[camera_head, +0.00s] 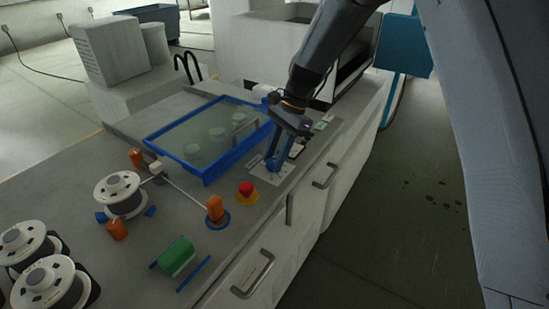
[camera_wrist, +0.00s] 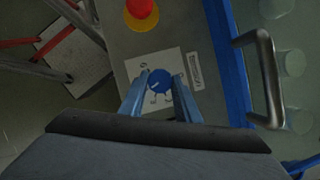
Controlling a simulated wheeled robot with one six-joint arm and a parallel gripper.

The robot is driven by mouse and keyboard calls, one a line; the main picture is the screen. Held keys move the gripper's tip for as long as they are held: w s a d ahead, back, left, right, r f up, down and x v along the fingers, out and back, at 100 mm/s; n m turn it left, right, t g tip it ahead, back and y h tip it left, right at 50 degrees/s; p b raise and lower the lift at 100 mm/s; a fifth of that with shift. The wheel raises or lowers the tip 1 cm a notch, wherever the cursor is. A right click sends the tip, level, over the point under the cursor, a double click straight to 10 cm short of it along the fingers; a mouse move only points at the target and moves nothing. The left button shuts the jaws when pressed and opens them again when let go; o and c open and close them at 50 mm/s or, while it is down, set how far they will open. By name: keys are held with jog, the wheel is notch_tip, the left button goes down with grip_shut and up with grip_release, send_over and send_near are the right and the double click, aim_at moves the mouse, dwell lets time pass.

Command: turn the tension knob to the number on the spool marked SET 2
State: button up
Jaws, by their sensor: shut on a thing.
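The blue tension knob (camera_wrist: 160,79) sits on a white plate (camera_wrist: 138,65) with several dark marks around it, too small to read. My gripper (camera_wrist: 159,88) is shut on the knob, with one blue finger on each side. In the head view my gripper (camera_head: 273,164) reaches down to the white plate (camera_head: 268,177) near the bench's front edge, and hides the knob there. Three white spools show at the left: one (camera_head: 117,183) on the bench between orange posts, two more (camera_head: 22,240) (camera_head: 45,275) at the lower left corner. Their markings cannot be read.
A red button on a yellow base (camera_head: 246,188) stands close to the plate. A blue-framed glass cover (camera_head: 185,140) lies behind it, with a handle (camera_wrist: 268,80). An orange post (camera_head: 215,207) and a green block (camera_head: 177,255) stand in front. Drawer handles (camera_head: 253,274) jut from the bench front.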

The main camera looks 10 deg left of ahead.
jog(key=n, duration=0.2)
jog(key=n+h, duration=0.1)
jog(key=shift+w+a+n+g+b, duration=0.15)
jog(key=shift+w+n+g+b, duration=0.05)
jog(key=shift+n+g+b, duration=0.2)
jog(key=n+h, duration=0.1)
jog(key=n, duration=0.2)
jog(key=shift+a+n+h+b, duration=0.15)
jog(key=shift+n+h+b, duration=0.15)
jog(key=shift+b, duration=0.05)
jog(key=n+h, duration=0.1)
jog(key=n, duration=0.2)
jog(key=shift+a+n+b, duration=0.15)
jog(key=shift+n+b, duration=0.15)
jog(key=shift+n+h, duration=0.9)
jog(key=shift+n, duration=1.2)
jog(key=o, duration=1)
jog(key=shift+s, duration=0.1)
jog(key=shift+o, duration=0.2)
jog(key=b+v, duration=0.2)
jog(key=v, duration=0.6)
jog(key=shift+b, duration=0.4)
jog(key=shift+a, duration=0.1)
